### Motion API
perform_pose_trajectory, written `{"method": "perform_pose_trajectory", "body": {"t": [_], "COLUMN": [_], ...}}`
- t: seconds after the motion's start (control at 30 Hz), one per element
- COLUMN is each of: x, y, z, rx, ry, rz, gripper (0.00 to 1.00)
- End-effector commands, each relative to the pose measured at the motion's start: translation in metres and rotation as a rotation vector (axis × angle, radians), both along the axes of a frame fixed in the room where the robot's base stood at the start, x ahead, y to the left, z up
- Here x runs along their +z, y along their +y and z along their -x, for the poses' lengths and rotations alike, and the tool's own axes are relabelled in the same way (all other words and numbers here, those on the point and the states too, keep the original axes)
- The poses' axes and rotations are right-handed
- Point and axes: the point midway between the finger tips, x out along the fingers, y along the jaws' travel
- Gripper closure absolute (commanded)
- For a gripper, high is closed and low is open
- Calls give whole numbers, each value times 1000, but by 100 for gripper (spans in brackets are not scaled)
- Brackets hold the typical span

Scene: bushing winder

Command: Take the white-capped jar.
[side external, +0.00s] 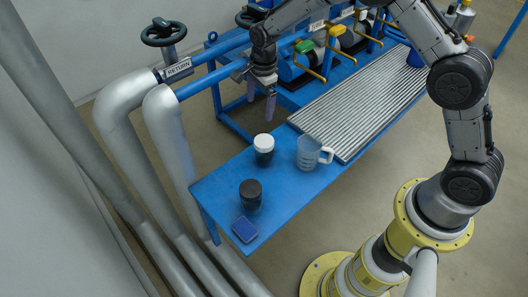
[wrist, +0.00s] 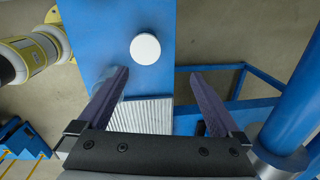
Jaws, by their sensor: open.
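The white-capped jar (side external: 264,149) has a dark body and stands upright on the blue bench (side external: 215,193). In the wrist view its round white cap (wrist: 145,49) shows from above, beyond the fingertips and left of the middle of the gap. My gripper (side external: 261,108) is open and empty, with its fingers pointing down, above and behind the jar in the side view. The two dark fingers (wrist: 160,72) are spread wide in the wrist view and do not touch the jar.
A clear jug (side external: 309,154) with a white handle stands right of the jar. A black-capped jar (side external: 250,194) and a dark blue block (side external: 244,229) lie toward the bench's near end. A ribbed grey panel (side external: 355,98) and blue pipes (side external: 215,75) are close by.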

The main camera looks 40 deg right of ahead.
Motion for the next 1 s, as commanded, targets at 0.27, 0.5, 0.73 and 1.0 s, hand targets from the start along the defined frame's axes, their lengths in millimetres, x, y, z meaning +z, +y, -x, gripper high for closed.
{"method": "perform_pose_trajectory", "body": {"t": [0.27,0.5,0.73,1.0], "x": [-55,-96,-128,-149], "y": [4,4,4,1], "z": [16,17,16,17], "rx": [13,14,14,13], "ry": [93,95,91,93], "rz": [9,9,10,9], "gripper": [0,0,0,0]}}
